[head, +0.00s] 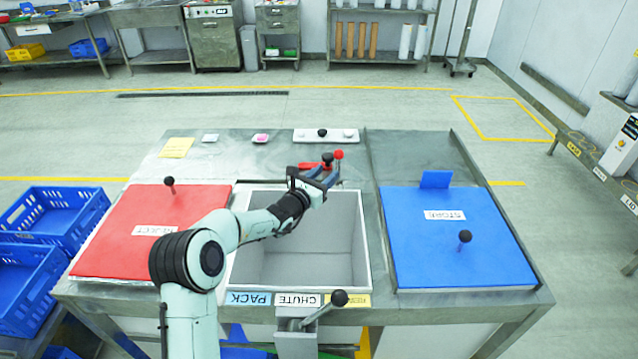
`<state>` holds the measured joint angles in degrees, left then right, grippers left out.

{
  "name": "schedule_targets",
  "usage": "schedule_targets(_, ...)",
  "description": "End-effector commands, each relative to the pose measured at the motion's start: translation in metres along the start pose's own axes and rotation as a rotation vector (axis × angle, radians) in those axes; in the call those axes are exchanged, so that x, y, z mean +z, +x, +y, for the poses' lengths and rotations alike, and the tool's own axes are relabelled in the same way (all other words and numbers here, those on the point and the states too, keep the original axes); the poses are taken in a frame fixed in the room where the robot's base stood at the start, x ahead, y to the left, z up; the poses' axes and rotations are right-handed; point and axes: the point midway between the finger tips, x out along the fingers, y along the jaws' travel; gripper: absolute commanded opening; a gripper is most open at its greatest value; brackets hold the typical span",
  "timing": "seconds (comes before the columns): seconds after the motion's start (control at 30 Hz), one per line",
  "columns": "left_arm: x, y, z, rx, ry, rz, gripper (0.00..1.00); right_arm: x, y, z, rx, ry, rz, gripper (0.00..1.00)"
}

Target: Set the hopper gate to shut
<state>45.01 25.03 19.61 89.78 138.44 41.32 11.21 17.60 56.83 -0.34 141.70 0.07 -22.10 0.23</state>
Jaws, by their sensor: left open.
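My left gripper (331,176) is open above the far edge of the open grey bin (316,225). Just behind its fingers are a red bar (308,165), a dark knob and a red ball (339,154); the gripper partly hides them, and I cannot tell whether it touches them. My right gripper is not in view.
A red lid (112,255) marked REJECT lies left of the bin, a blue lid (440,260) marked STORK or similar lies right. Both have upright knobs. A white strip (345,135) with knobs is at the back. Blue crates (55,210) stand at left.

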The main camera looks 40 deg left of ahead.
Motion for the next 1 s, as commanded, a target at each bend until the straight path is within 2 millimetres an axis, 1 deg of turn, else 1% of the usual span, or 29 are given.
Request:
schedule_targets(0.03,0.000,-0.008,0.001,0.001,0.002,0.001,0.46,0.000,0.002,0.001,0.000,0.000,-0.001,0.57)
schedule_targets(0.1,0.000,-0.016,0.001,0.001,0.002,0.001,0.46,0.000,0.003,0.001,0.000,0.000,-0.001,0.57)
schedule_targets(0.2,0.001,-0.022,0.000,0.000,0.001,-0.001,0.46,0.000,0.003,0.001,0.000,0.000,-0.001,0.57)
schedule_targets(0.3,0.001,-0.025,0.000,0.000,0.001,-0.002,0.46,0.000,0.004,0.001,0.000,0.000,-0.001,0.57)
schedule_targets(0.87,0.002,-0.025,0.000,0.000,0.000,-0.002,0.46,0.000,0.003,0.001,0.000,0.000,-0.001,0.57)
schedule_targets(0.97,0.013,-0.024,0.000,0.000,0.000,-0.006,0.46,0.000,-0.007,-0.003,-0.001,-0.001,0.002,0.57)
schedule_targets(1.0,0.023,-0.023,0.000,0.000,-0.001,-0.009,0.46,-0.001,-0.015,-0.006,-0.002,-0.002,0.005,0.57)
